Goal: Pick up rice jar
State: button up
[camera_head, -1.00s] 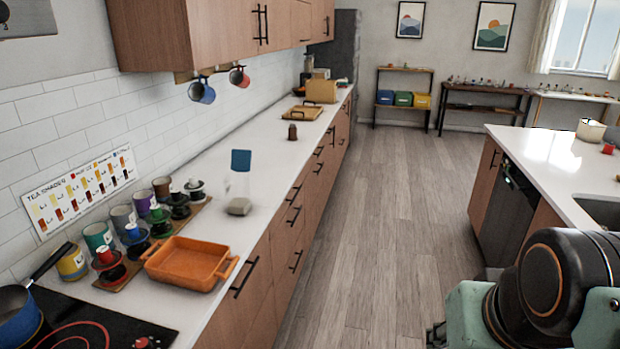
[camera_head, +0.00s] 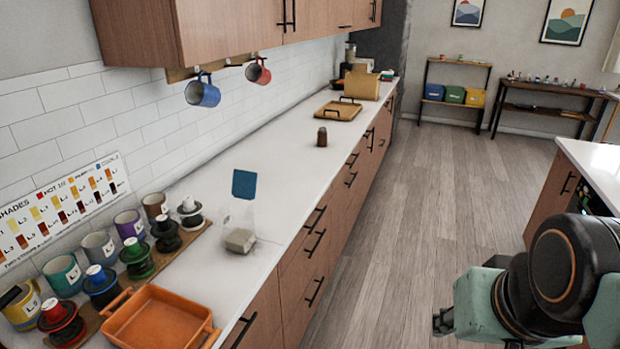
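A clear jar with a blue lid and pale grain-like contents at its bottom, likely the rice jar (camera_head: 240,238), stands on the white counter in the left-middle of the head view. It is right of the row of cups and behind the orange baking dish. My folded arm fills the lower right corner. A small dark part at its left edge looks like part of my gripper (camera_head: 442,321); its fingers cannot be made out. It is well right of the jar, over the floor side, and not touching it.
An orange baking dish (camera_head: 160,318) stands in front of the jar. Several mugs and lidded cups line the wall. A small brown jar (camera_head: 322,137) and a wooden tray (camera_head: 338,111) stand farther back. The floor aisle (camera_head: 410,210) is clear. A kitchen island (camera_head: 590,160) is at right.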

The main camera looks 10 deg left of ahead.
aim_at(238, 227)
jog(key=i+u, duration=0.35)
jog(key=u, duration=0.15)
jog(key=i+l+u, duration=0.1)
jog(key=i+u, duration=0.35)
jog(key=k, duration=0.05)
